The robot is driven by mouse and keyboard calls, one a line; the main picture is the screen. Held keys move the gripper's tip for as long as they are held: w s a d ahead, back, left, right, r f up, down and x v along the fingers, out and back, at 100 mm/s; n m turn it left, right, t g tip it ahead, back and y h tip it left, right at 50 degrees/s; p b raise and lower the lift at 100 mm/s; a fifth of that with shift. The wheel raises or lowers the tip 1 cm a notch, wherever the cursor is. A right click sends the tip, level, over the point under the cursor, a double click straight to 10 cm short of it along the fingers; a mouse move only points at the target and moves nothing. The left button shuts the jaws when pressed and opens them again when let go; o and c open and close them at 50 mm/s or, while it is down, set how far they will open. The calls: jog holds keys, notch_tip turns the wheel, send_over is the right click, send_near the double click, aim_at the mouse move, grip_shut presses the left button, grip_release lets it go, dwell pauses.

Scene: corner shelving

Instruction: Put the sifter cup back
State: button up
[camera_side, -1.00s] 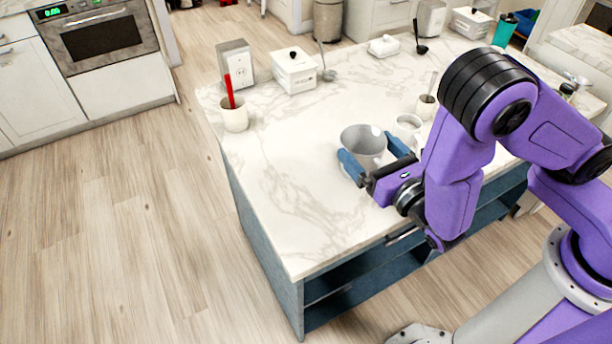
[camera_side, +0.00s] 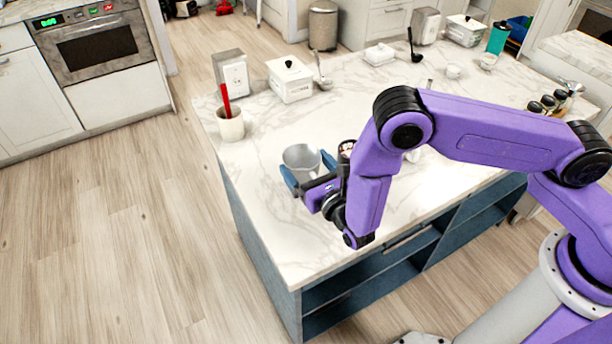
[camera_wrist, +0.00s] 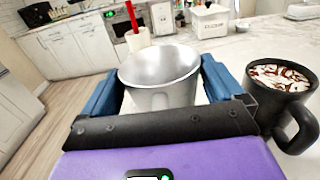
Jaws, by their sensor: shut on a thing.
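The sifter cup (camera_side: 301,156) is a plain grey metal cup, wide at the rim. My gripper (camera_side: 308,169) is shut on it, with one blue finger on each side, near the left end of the marble counter. In the wrist view the cup (camera_wrist: 160,72) sits upright or nearly so between the two fingers (camera_wrist: 160,92). Its underside is hidden, so I cannot tell whether it touches the counter.
A dark mug with a marshmallow-topped drink (camera_wrist: 282,82) stands close to the right of my gripper. A white pot (camera_side: 230,127) with a red-handled utensil stands behind and left. A lidded white canister (camera_side: 291,84) and a grey box (camera_side: 231,70) stand farther back. Counter between is clear.

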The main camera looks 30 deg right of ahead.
aim_at(307, 179)
jog(key=shift+w+a+f, duration=0.1)
jog(key=shift+w+f, duration=0.05)
jog(key=shift+f, duration=1.55)
jog(key=shift+f, duration=0.15)
jog(key=o, duration=0.8)
jog(key=shift+c, duration=0.2)
jog(key=shift+s, duration=0.3)
jog(key=s, duration=1.1)
jog(key=shift+s, duration=0.25)
